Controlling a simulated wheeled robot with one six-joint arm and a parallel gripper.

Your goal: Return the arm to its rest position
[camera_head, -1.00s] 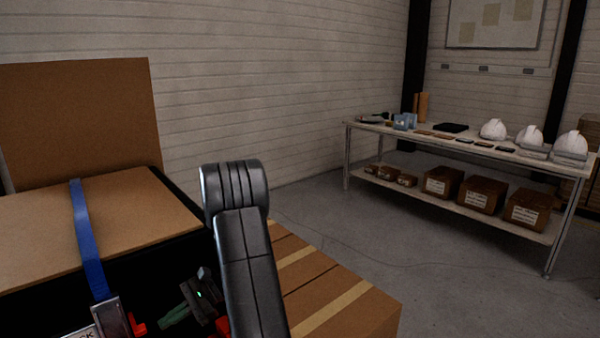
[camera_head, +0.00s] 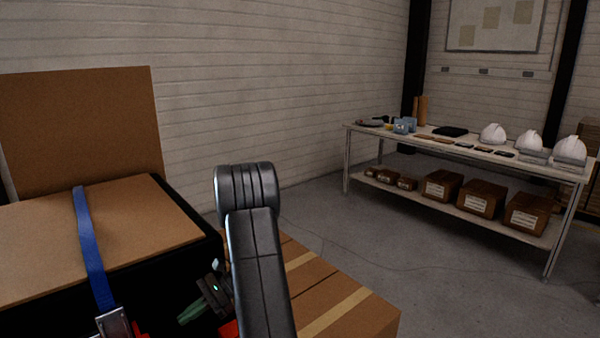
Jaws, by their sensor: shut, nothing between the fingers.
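One dark, jointed link of my arm (camera_head: 258,265) rises from the bottom edge, with its rounded joint (camera_head: 245,186) at the top. A dark device with a small green light (camera_head: 214,292) and a green item (camera_head: 192,312) show low beside the link, partly hidden.
A cardboard box (camera_head: 110,235) with a blue strap (camera_head: 89,240) stands at the left; a taped carton (camera_head: 350,300) is right of the link. A table (camera_head: 400,130) with white helmets (camera_head: 492,133) stands across the open floor (camera_head: 400,255).

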